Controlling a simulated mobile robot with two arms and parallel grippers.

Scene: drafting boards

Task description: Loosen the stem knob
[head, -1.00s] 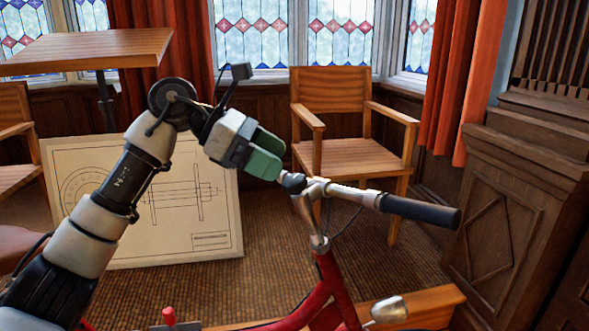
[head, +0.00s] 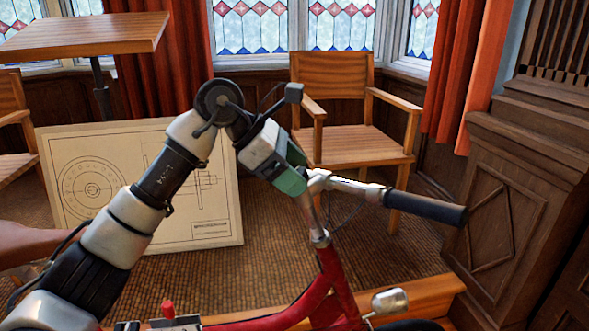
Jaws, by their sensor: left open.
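A red bicycle frame (head: 335,285) stands in front of me, with a silver stem (head: 317,222) and a handlebar ending in a dark grip (head: 428,208) at the right. My left gripper (head: 296,180), with green fingers, is open at the near left side of the stem's top. Its fingers overlap the handlebar's left part in the picture. I cannot pick out the stem knob; the gripper may hide it, and I cannot tell whether the fingers touch it. My right gripper is not in view.
A small red knob (head: 168,310) shows at the bottom edge. A drawing board (head: 215,225) leans behind my left arm. A wooden chair (head: 345,145) stands behind the handlebar, and a carved wooden cabinet (head: 510,190) is at the right. Carpet lies open between them.

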